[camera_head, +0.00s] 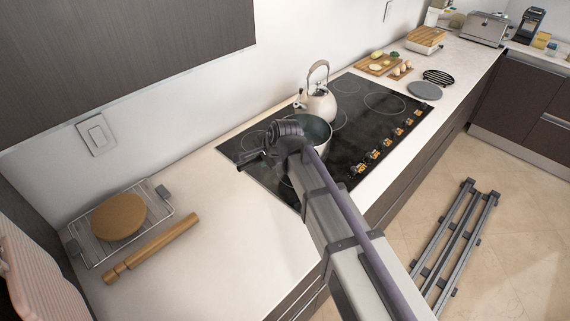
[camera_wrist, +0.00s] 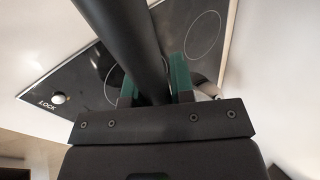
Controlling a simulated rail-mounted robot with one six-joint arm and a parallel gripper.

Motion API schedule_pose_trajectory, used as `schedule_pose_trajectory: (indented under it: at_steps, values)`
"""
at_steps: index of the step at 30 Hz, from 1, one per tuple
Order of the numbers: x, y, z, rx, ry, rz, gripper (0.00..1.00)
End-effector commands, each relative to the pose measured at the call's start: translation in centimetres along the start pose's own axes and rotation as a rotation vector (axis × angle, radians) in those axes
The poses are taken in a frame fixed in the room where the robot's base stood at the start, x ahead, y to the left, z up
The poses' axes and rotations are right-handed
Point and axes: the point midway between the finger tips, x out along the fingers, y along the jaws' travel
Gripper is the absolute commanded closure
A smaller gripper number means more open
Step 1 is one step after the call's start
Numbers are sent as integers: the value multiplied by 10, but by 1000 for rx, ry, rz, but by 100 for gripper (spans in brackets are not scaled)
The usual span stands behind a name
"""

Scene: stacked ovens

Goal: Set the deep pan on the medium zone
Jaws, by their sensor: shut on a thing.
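The deep pan (camera_head: 322,146) is a light, round pot with a dark teal inside, over the left half of the black cooktop (camera_head: 352,150) in the head view. My arm and gripper (camera_head: 254,158) cover part of it. In the wrist view my gripper (camera_wrist: 155,88) is shut on the pan's thick dark handle (camera_wrist: 122,30), between green finger pads. I cannot tell whether the pan's base touches the glass. Several ringed zones show on the cooktop, which also shows in the wrist view (camera_wrist: 195,65); I cannot tell which is the medium one.
A cream kettle (camera_head: 320,106) stands on the cooktop just behind the pan. Several knobs (camera_head: 373,154) line the cooktop's front edge.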

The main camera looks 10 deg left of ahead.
Motion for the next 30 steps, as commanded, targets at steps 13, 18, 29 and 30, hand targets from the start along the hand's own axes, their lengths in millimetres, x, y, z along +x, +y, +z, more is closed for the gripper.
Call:
schedule_pose_trajectory:
  at_steps: [13,18,29,30]
  values:
    - [51,33,0,-2,2,-1,100]
    - [73,48,0,-2,2,-1,100]
    - [73,48,0,-2,2,-1,100]
    - [72,47,0,1,0,0,74]
